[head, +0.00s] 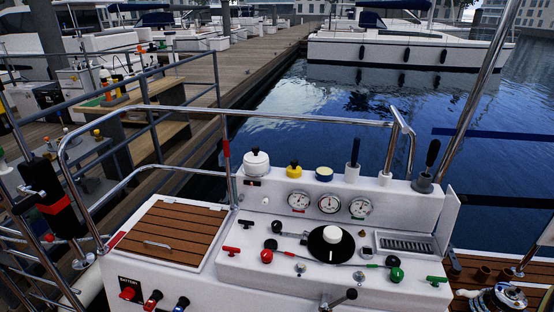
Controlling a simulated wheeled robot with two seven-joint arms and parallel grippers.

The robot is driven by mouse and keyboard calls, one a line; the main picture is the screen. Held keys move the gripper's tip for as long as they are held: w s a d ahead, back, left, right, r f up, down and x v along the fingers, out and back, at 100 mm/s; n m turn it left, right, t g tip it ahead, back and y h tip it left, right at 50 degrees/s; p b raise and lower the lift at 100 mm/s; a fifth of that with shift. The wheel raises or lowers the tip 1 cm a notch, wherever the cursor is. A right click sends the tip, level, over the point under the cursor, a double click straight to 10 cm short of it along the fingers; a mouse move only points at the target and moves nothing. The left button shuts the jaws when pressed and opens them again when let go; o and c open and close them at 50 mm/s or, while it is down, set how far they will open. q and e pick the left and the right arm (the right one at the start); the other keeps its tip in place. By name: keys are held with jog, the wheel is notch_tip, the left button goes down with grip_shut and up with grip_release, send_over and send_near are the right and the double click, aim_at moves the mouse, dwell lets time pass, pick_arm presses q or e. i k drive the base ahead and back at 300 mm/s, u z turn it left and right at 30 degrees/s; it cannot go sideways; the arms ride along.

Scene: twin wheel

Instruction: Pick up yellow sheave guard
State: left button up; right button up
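A small yellow piece with a dark top (294,169) stands on the raised back ledge of the white console, right of a white pot with a black knob (256,163). It is the clearest yellow part within the console, but I cannot tell for sure that it is the sheave guard. Smaller yellow items also stand on the dock benches at the left. Neither of my grippers shows in the head view.
The white console (222,262) carries gauges, a black disc with a white knob (332,237), and red and green knobs. A chrome rail (250,113) runs behind the ledge. Upright handles (353,160) stand at its right. A slatted wooden hatch (170,232) lies at the left.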

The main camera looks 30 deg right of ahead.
aim_at(293, 171)
jog(key=i, duration=0.7)
jog(key=z, duration=0.7)
